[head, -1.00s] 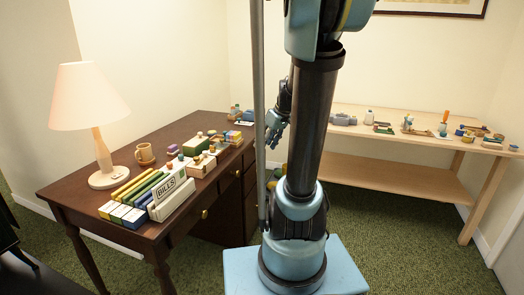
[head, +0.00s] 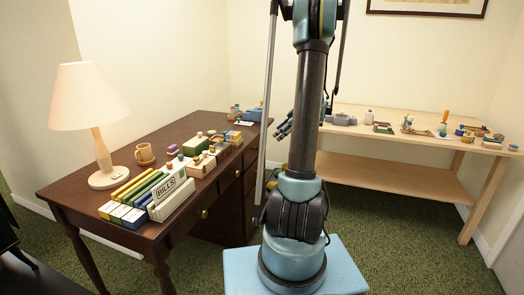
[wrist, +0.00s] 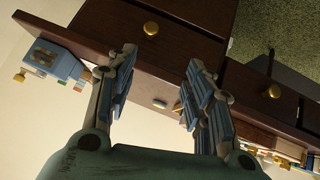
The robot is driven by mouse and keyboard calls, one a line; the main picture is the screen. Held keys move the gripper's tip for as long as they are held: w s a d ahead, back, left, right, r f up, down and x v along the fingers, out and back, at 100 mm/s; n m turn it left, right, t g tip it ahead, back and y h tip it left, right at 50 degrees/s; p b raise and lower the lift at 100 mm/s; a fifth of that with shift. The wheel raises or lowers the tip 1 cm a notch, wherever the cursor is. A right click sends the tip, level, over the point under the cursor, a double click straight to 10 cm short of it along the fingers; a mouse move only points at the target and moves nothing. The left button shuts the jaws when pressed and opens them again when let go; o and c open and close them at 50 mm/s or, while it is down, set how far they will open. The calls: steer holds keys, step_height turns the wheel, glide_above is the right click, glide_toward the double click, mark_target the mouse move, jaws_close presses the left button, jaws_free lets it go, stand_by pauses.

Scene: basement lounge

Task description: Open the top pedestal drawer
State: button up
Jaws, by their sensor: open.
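The dark brown desk (head: 120,185) stands left of my arm in the head view. Its drawer pedestal (head: 236,205) is at the far right end, partly hidden by my arm. In the wrist view, which is roughly upside down, the pedestal's top drawer front (wrist: 185,38) with its round brass knob (wrist: 151,28) is near the top edge. The drawer looks shut. My gripper (wrist: 162,88) is open and empty, with its fingers apart below the knob in the picture and not touching it. In the head view my gripper (head: 284,127) is near the desk's far right corner.
Another drawer knob (wrist: 273,90) is on the right in the wrist view. The desktop carries a lamp (head: 96,125), a mug (head: 145,153), a BILLS holder (head: 172,195) and several small items. A wooden bench (head: 385,165) stands behind right. Green carpet (head: 400,230) is clear at right.

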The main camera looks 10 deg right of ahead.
mark_target(261, 148)
steer(key=x, duration=0.6)
steer(key=w+d+x, duration=0.1)
steer(key=x, duration=1.1)
steer(key=shift+w+d+f, duration=0.1)
steer(key=shift+w+d, duration=0.15)
steer(key=shift+c, duration=0.2)
jaws_close()
